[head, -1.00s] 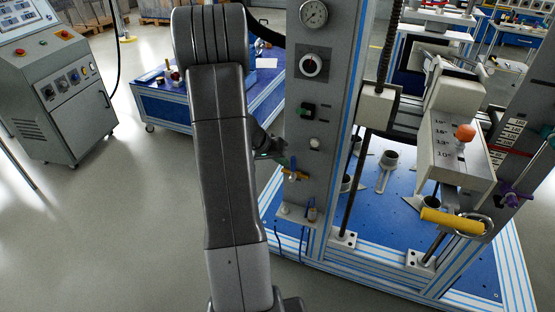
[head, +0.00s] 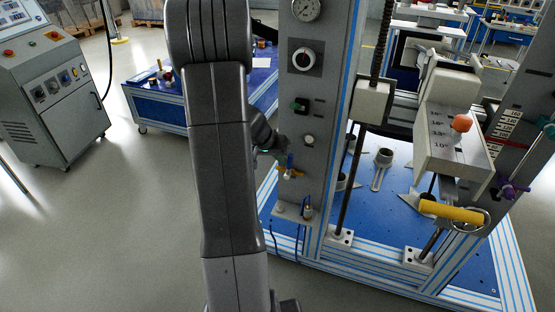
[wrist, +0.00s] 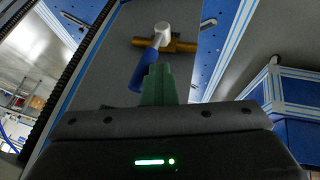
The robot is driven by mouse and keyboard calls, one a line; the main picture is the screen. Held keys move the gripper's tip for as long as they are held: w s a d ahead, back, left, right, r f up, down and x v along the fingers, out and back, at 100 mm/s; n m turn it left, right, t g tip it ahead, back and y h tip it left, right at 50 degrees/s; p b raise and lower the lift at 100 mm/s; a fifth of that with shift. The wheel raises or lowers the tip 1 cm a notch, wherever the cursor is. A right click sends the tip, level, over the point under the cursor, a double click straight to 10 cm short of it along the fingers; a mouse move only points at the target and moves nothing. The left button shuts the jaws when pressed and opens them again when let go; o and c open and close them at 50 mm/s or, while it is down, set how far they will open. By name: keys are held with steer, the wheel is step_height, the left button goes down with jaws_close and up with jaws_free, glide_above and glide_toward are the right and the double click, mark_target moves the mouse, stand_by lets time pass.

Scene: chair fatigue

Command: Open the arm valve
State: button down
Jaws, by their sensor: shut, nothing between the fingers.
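The arm valve is a small brass fitting (head: 290,172) low on the grey upright panel, with a blue lever (head: 290,160). In the wrist view the brass body (wrist: 186,46) lies across the panel, with a white round cap. The blue lever (wrist: 146,68) slants down and left from it. My gripper (wrist: 158,72) shows green fingers, shut and empty. Its tips appear close to the blue lever and partly overlap it; I cannot tell whether they touch. In the head view my gripper (head: 272,150) is just left of the valve, partly hidden by my arm.
The grey panel (head: 312,120) carries a gauge, dial and switches above the valve. A test rig with a blue base plate (head: 360,215), a weight box (head: 450,140) and a yellow handle (head: 450,212) stands right. A control cabinet (head: 50,90) stands left.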

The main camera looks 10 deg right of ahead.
mark_target(292, 160)
steer(key=d+y+p, duration=0.1)
steer(key=s+t+y+p, duration=0.1)
steer(key=d+m+y+p, duration=0.1)
steer(key=shift+s+d+r+t, duration=0.25)
steer(key=shift+s+d+t, duration=0.05)
steer(key=shift+s+t, duration=0.1)
steer(key=p, duration=0.5)
steer(key=shift+d+r+y, duration=0.1)
steer(key=shift+d+y, duration=0.25)
steer(key=shift+y, duration=0.05)
steer(key=p, duration=0.5)
steer(key=shift+s+d+t+y, duration=0.15)
steer(key=shift+d+t+y, duration=0.1)
steer(key=shift+t+y, duration=0.05)
steer(key=s+d+f+m+t+y+p, duration=0.3)
steer(key=s+d+f+t+y+p, duration=0.1)
steer(key=d+f+t+y+p, duration=0.1)
steer(key=shift+f+t+y, duration=0.5)
steer(key=shift+f+y, duration=0.25)
steer(key=shift+y, duration=0.15)
